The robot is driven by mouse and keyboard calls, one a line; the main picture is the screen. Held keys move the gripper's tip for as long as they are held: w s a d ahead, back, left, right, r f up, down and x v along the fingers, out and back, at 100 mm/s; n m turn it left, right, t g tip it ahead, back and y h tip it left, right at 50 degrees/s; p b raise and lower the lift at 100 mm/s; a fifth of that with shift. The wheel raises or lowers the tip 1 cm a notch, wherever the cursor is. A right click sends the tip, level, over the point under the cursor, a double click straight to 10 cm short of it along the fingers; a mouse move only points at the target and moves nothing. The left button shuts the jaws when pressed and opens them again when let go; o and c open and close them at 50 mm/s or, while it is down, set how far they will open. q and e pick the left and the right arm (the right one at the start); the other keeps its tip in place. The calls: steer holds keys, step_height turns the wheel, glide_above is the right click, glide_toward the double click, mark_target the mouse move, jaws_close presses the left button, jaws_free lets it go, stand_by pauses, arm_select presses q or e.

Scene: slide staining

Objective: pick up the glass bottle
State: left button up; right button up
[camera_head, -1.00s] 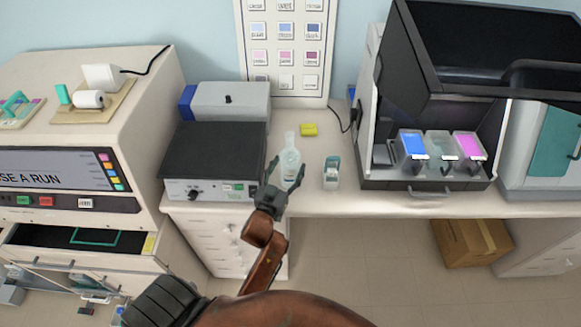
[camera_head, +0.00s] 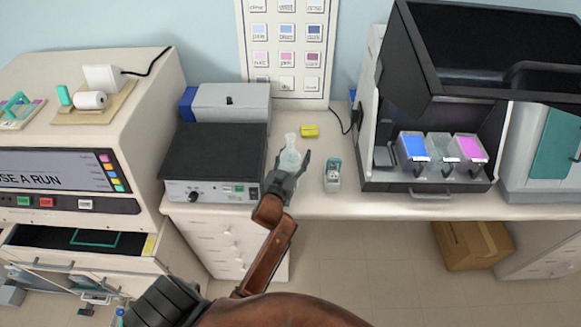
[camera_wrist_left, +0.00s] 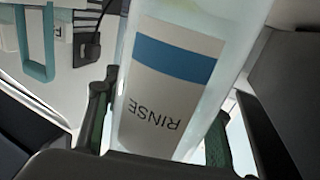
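The glass bottle (camera_head: 290,157) is clear with a pale fill and a narrow neck. It stands upright near the front of the white bench, beside the black-topped box. My left gripper (camera_head: 291,169) reaches it from the front, with its fingers spread on either side of the bottle's body. In the left wrist view the bottle (camera_wrist_left: 165,100) fills the space between the two fingers (camera_wrist_left: 158,130), its blue-and-white label reading RINSE upside down. The fingers are very close to its sides; firm contact does not show. The bottle's lower part is hidden by the gripper. My right gripper is out of view.
The black-topped box (camera_head: 213,155) stands close on the left. A small pale holder with a green top (camera_head: 332,174) is just to the right. A yellow object (camera_head: 309,131) lies behind. An open black-and-white machine (camera_head: 425,184) with colored containers stands farther right.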

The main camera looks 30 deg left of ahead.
arm_select(q)
steer(key=c, duration=1.2)
jaws_close()
steer(key=shift+r, duration=0.15)
